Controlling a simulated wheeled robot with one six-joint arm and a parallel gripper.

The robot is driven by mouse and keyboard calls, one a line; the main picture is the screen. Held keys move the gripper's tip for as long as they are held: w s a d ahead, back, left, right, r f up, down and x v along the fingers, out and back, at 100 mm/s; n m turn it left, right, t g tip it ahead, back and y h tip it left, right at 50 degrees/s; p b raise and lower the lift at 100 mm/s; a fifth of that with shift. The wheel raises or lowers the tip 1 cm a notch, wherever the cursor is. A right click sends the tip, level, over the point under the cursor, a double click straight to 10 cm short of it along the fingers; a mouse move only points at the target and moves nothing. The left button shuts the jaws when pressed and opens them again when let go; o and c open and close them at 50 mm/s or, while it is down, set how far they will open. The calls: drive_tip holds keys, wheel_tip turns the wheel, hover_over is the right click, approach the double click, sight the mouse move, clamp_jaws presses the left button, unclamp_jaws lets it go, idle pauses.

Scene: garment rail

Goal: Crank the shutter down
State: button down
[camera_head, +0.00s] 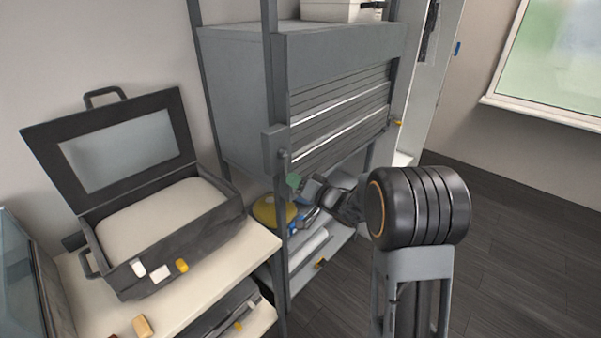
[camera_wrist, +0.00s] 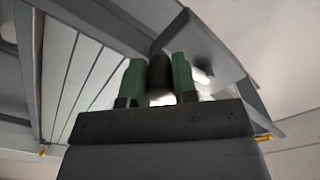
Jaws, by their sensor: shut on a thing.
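The grey slatted shutter (camera_head: 340,112) covers the front of a grey cabinet on the rail frame, below its top box. It also shows from below in the wrist view (camera_wrist: 75,85). The crank (camera_head: 283,156) is on the cabinet's left front post, below a grey block. My gripper (camera_head: 294,181) is at the crank's lower end, in front of the post. In the wrist view, the two green fingers of my gripper (camera_wrist: 159,78) are shut on the dark crank handle (camera_wrist: 160,75) between them. The handle's far end is blurred.
An open dark case (camera_head: 150,225) with a pale lining stands on the left table. A yellow round thing (camera_head: 270,211) and blue items lie on the shelf below the cabinet. A white box (camera_head: 330,10) sits on top. Dark floor is clear at right.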

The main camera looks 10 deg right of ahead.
drive_tip(key=shift+s+a+m+p, duration=0.15)
drive_tip(key=shift+a+m+p, duration=0.15)
drive_tip(key=shift+m, duration=0.1)
idle(0.3)
drive_tip(key=c, duration=0.9)
unclamp_jaws()
drive_tip(key=shift+s, duration=0.1)
drive_tip(key=b+v, duration=0.1)
drive_tip(key=v, duration=1.2)
drive_tip(key=shift+s+d+b, duration=0.25)
drive_tip(key=shift+b, duration=0.05)
